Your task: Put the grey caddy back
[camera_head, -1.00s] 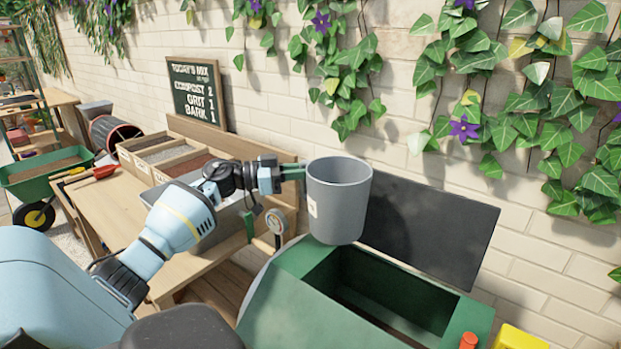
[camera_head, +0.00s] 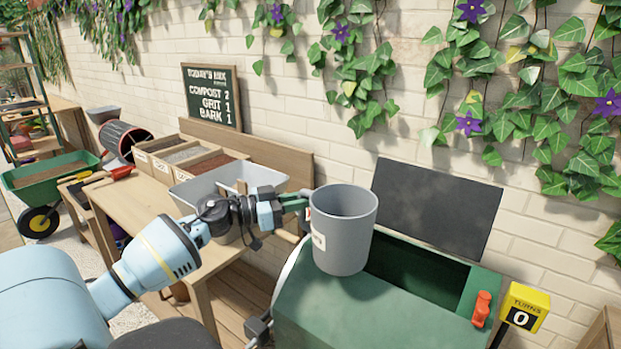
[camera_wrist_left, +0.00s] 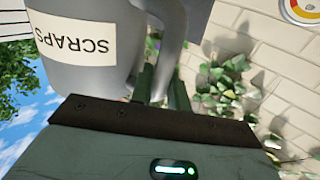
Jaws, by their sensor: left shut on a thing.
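The grey caddy (camera_head: 345,232) hangs upright in front of the green bin's opening, over its near top edge. My left gripper (camera_head: 303,203) reaches in from the left and is shut on the caddy at its left side. In the left wrist view the caddy (camera_wrist_left: 85,75) fills the upper left, with a "SCRAPS" label, and the gripper's fingers (camera_wrist_left: 160,85) close on its handle. The caddy's inside floor is hidden. My right gripper is not in view.
The green bin (camera_head: 390,315) stands below with its dark lid (camera_head: 437,210) open against the wall. A yellow turns counter (camera_head: 525,308) reading 0 is at right. The wooden bench (camera_head: 140,210) at left holds a grey tray (camera_head: 200,187) and compartments of material.

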